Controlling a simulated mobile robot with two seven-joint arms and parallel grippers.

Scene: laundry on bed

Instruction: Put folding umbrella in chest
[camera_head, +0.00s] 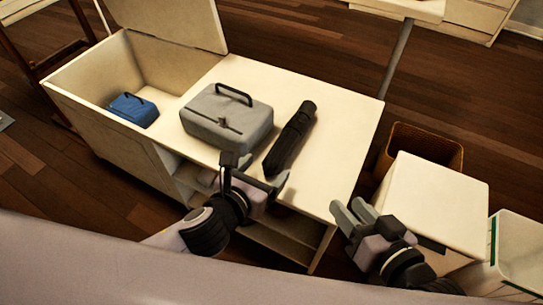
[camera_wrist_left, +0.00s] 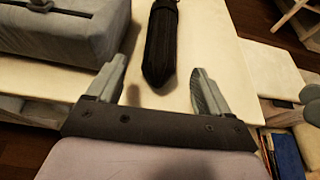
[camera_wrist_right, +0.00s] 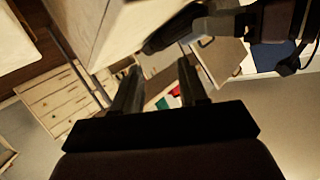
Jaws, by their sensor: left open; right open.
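The black folding umbrella (camera_head: 290,138) lies on the white cabinet top, right of the grey bag. In the left wrist view the umbrella (camera_wrist_left: 160,45) lies ahead, its near end just beyond the fingertips. The open chest (camera_head: 100,75) is the white compartment at the cabinet's left end, its lid raised. A blue case (camera_head: 133,110) sits inside it. My left gripper (camera_head: 257,172) is open and empty at the cabinet's front edge, near the umbrella's lower end. My right gripper (camera_head: 350,212) is open and empty, right of the cabinet's front corner.
A grey bag (camera_head: 228,116) with a black handle stands on the top between chest and umbrella. A wicker basket (camera_head: 428,145) and a white box (camera_head: 435,200) stand on the right. The top right of the umbrella (camera_head: 345,120) is clear.

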